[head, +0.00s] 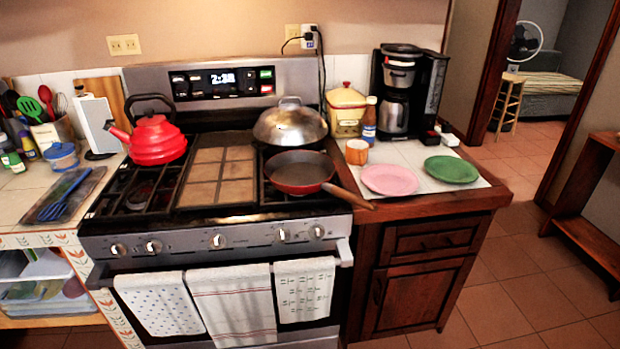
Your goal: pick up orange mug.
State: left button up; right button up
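The orange mug (357,151) stands on the counter right of the stove. It is small, orange-brown and appears upright, with a pale top. The pink plate is just in front of it and to its right, and the frying pan is to its left. Neither of my grippers shows in the head view, so I cannot see where they are relative to the mug.
A pink plate (390,180) and green plate (451,169) lie near the counter's front. The frying pan (300,172) points its handle over the counter edge. A bottle (369,122), yellow canister (346,110) and coffee maker (405,92) stand behind. Open floor (515,290) lies right.

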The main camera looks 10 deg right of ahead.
aim_at(356, 151)
jog(key=i+l+u, duration=0.1)
jog(key=l+u, duration=0.2)
jog(key=u, duration=0.15)
jog(key=l+u, duration=0.65)
jog(key=u, duration=0.2)
